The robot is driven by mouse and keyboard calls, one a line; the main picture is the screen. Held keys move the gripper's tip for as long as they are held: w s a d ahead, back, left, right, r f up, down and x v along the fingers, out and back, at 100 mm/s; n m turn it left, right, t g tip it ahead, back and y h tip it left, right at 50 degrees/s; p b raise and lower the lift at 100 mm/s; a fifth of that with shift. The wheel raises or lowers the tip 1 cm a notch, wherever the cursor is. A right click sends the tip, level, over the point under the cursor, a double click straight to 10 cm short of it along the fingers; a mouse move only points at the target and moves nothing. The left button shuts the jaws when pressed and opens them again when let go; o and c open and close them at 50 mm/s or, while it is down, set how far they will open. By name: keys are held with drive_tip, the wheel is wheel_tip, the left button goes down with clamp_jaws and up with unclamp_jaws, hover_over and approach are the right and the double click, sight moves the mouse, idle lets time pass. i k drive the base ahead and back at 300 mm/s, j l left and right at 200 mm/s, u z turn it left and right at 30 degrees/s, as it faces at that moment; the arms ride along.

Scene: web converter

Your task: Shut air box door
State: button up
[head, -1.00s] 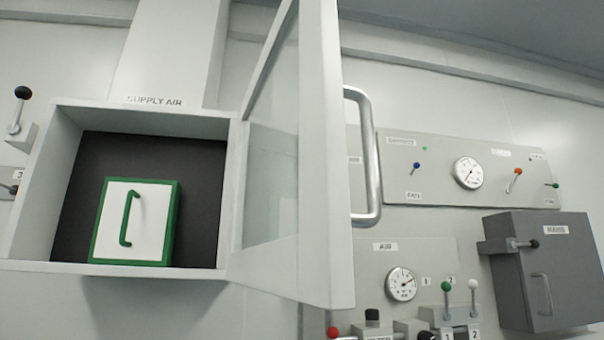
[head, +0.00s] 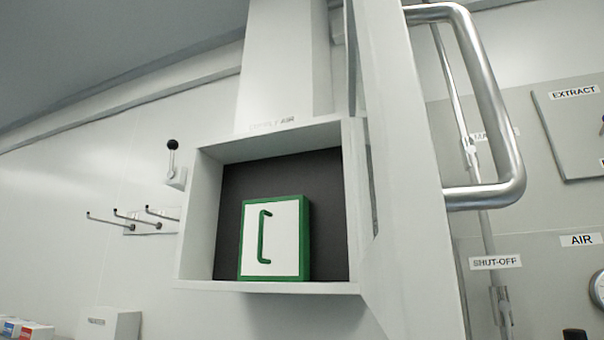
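The air box (head: 190,235) is a pale grey open-fronted box on the wall under a "SUPPLY AIR" label. Its door (head: 408,190) stands wide open, hinged at the box's right side and swung out toward me, seen nearly edge-on. A thick metal handle (head: 503,125) is on the door's right-hand face. Inside the box is a green-framed white panel (head: 285,230) with a green handle, against a dark back. My gripper is not in view.
Hooks (head: 135,218) and a black-knobbed lever (head: 172,150) are on the wall at left. A grey panel with an "EXTRACT" label (head: 574,92), a "SHUT-OFF" label (head: 495,262) and a gauge (head: 598,287) are at right. The space before the box opening looks clear.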

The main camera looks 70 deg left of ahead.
sight(408, 274)
drive_tip(key=i+u, duration=0.15)
drive_tip(key=u, duration=0.3)
drive_tip(key=i+l+u, duration=0.1)
drive_tip(key=u, duration=0.35)
drive_tip(key=i+l+u, duration=0.15)
drive_tip(key=u, duration=0.3)
drive_tip(key=l+u, duration=0.2)
drive_tip(key=u, duration=0.25)
drive_tip(key=i+l+u, duration=0.1)
drive_tip(key=l+u, duration=0.15)
drive_tip(key=u, duration=0.2)
drive_tip(key=l+u, duration=1.05)
